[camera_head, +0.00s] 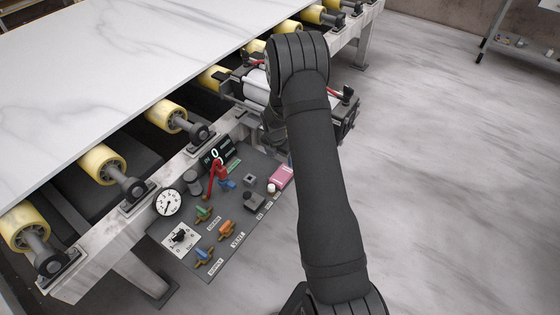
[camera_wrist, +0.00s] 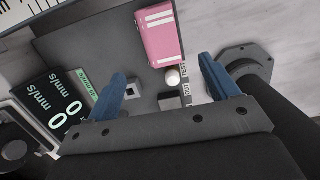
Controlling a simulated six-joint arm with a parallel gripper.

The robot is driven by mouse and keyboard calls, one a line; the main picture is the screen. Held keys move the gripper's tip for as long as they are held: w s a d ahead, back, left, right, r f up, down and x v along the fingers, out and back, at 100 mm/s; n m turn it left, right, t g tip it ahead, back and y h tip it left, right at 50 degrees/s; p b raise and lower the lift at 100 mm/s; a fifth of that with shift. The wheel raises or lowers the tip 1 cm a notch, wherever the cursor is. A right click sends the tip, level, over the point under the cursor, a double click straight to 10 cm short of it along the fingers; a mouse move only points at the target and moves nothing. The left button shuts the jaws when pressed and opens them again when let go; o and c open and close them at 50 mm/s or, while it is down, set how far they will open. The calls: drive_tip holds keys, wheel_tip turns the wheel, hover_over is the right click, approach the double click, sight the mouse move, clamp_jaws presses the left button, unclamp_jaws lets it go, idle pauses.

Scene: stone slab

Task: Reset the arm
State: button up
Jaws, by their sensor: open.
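My arm rises from the lower right of the head view and bends over near the stone slab's edge. My gripper is hidden behind the arm there. In the wrist view my gripper (camera_wrist: 162,68) has its two blue fingers wide apart, with nothing held between them. The fingers hang over the control panel (camera_wrist: 95,22), which also shows in the head view (camera_head: 198,262). Between and beyond the fingers are a white round knob (camera_wrist: 172,77), a pink box (camera_wrist: 160,32) and a small square button (camera_wrist: 133,87).
The white stone slab (camera_head: 110,70) lies on yellow rollers (camera_head: 102,164). The panel carries a round gauge (camera_head: 168,202), a red lever (camera_head: 212,180), several coloured handles and a display (camera_wrist: 52,105) reading 0 mm/s. Open floor (camera_head: 450,170) lies right of the arm.

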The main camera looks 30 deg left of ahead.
sight(282, 173)
drive_tip(key=shift+r, duration=0.15)
drive_tip(key=f, duration=0.4)
drive_tip(key=w+f, duration=0.1)
drive_tip(key=f, duration=0.3)
drive_tip(key=w+f, duration=0.1)
drive_tip(key=f, duration=0.3)
drive_tip(key=shift+s+r, duration=0.1)
drive_tip(key=shift+r, duration=0.8)
